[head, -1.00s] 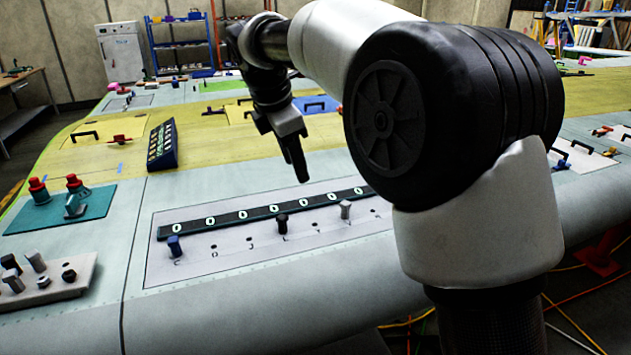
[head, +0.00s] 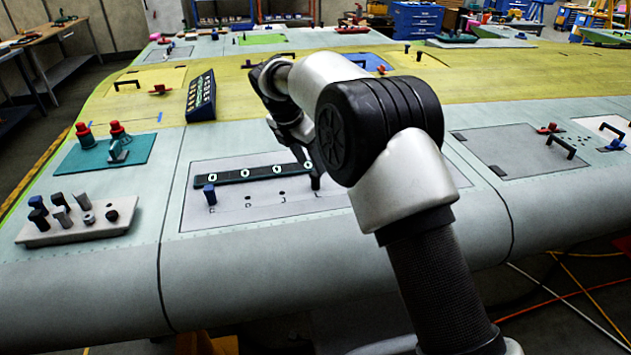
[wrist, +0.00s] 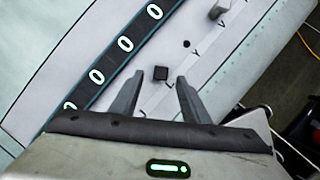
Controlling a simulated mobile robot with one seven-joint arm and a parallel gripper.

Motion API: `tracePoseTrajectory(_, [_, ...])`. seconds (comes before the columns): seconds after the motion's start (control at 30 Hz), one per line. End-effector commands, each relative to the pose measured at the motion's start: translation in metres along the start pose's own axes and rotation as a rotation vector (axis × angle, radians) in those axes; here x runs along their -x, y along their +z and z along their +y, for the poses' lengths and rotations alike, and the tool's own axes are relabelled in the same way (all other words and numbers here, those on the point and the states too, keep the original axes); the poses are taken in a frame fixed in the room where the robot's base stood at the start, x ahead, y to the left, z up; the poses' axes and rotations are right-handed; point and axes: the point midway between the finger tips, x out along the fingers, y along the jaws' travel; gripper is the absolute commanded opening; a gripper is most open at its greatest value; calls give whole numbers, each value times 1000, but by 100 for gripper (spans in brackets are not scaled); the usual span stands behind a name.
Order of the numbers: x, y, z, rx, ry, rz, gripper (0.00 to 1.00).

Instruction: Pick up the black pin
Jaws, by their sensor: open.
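The black pin (wrist: 160,73) stands in the light panel, seen from above in the wrist view, in line with the gap between my fingertips. In the head view the black pin (head: 315,184) shows low beside my forearm. My gripper (wrist: 161,80) is open, its two dark fingers spread with the pin between or just beyond their tips; I cannot tell the exact depth. In the head view my gripper (head: 309,163) is over the panel, partly covered by my arm.
A grey pin (wrist: 217,11) is farther along the row. A dark strip with white rings (head: 245,174) runs behind the pins. A tray (head: 80,232) of several pegs lies left.

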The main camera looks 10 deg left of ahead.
Motion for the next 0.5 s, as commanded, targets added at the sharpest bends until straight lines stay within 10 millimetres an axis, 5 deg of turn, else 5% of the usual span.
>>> tracePoseTrajectory(0.5, [-55,0,-2,-1,-1,1,42])
